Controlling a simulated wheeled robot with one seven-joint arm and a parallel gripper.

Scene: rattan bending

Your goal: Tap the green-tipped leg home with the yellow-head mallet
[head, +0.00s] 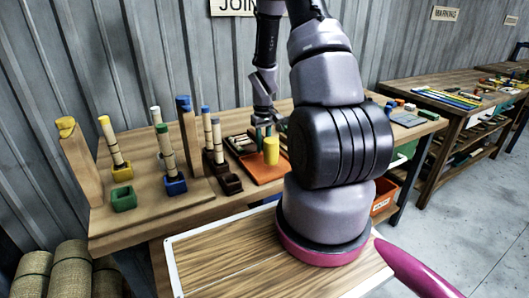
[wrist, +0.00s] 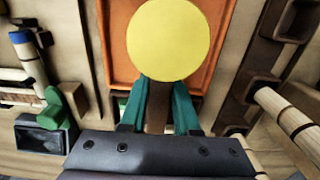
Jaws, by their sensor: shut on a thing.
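My gripper (head: 262,131) is at the mallet, partly hidden behind the head. In the wrist view the round yellow head (wrist: 168,40) faces the camera, and my green fingers (wrist: 159,108) are shut on its brown handle. I cannot tell whether the mallet touches the tray. The green-tipped leg (head: 164,142) stands, slightly tilted, at a blue socket block (head: 176,187) left of the mallet. How deep it sits is not clear.
The orange tray (head: 262,176) lies on the wooden bench. Other legs stand nearby: yellow-tipped (head: 110,138), white-tipped (head: 155,113) and blue-tipped (head: 206,118). A tall blue-topped post (head: 187,125) rises between the green-tipped leg and the mallet. A yellow-topped post (head: 75,155) stands far left.

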